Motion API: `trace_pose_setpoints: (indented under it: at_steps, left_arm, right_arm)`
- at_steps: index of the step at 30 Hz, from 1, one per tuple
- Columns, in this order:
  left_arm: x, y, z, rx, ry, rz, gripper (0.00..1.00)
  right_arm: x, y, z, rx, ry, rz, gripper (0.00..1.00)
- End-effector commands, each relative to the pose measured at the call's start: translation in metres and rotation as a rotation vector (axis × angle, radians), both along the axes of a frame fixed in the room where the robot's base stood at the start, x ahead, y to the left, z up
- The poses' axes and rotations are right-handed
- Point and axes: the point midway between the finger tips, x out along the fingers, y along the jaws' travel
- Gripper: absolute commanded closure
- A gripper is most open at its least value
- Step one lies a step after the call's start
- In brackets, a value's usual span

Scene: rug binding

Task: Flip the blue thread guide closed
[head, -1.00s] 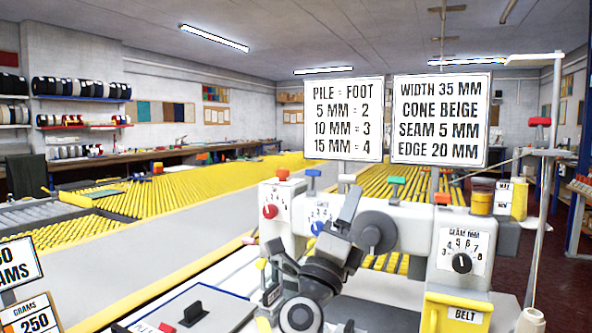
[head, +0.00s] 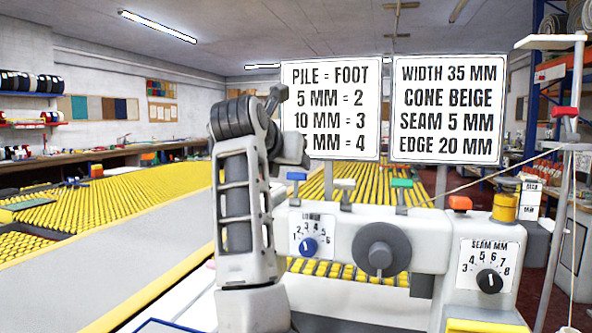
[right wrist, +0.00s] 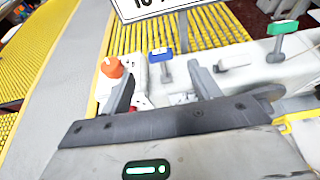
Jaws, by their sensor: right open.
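The blue thread guide (head: 297,176) is a small blue block on a grey post, standing up from the top of the white machine (head: 430,240). It shows just right of my right arm in the head view. In the right wrist view the blue guide (right wrist: 160,54) stands ahead of my right gripper (right wrist: 162,78), its post between the two spread fingers in the picture. The gripper is open and empty; I see no contact with the guide. In the head view my arm hides most of the gripper. My left gripper is not in view.
A white guide (head: 344,184) and a green guide (head: 401,183) stand to the right of the blue one. The sign boards (head: 330,110) rise behind them. A large grey knob (head: 381,252) is on the front.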

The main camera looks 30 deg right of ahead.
Motion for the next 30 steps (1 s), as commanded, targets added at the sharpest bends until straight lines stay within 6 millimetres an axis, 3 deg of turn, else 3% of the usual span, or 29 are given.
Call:
trace_pose_setpoints:
  at_steps: [6, 12, 26, 30]
  left_arm:
    - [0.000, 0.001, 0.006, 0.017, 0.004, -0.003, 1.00]
    - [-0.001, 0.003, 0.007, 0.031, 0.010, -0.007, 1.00]
    - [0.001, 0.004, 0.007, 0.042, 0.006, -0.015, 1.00]
    - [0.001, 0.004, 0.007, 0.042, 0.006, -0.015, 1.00]
  right_arm:
    - [0.028, -0.035, -0.017, -0.001, 0.004, -0.005, 0.38]
    - [0.047, -0.056, -0.030, -0.002, 0.004, -0.003, 0.38]
    - [0.056, -0.066, -0.036, -0.001, 0.000, -0.001, 0.38]
    - [0.056, -0.066, -0.036, -0.001, 0.000, -0.001, 0.72]
